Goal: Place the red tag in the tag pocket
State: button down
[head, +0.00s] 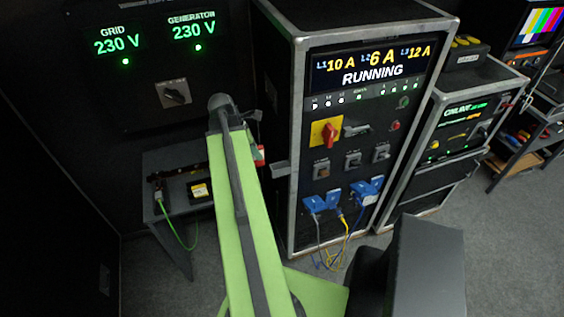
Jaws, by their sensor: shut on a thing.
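My green arm reaches up the middle of the head view and hides most of my gripper (257,142). The gripper is shut on the red tag (260,153), a small red piece with a pale edge showing just right of the arm. The tag is left of the tall rack's side. A grey bracket-like piece (280,170) sticks out from that side, right of and a little below the tag. It may be the tag pocket, but I cannot tell. The tag appears apart from it.
The tall rack (345,130) shows a lit "RUNNING" display, a red rotary switch (327,132) and blue plugs (322,203). A low dark table (160,158) at left holds a yellow-black item (199,190) and a green cable (175,230). A wall panel (140,85) stands behind.

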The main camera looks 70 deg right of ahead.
jog(key=s+d, duration=0.6)
jog(key=s, duration=0.1)
notch_tip(320, 180, down, 8)
jog(key=b, duration=0.7)
jog(key=shift+r, duration=0.25)
jog(key=shift+s+r, duration=0.2)
jog(key=shift+r, duration=0.05)
jog(key=shift+f, duration=0.15)
jog(key=c, duration=1.4)
grip_release()
jog(key=shift+o, duration=0.2)
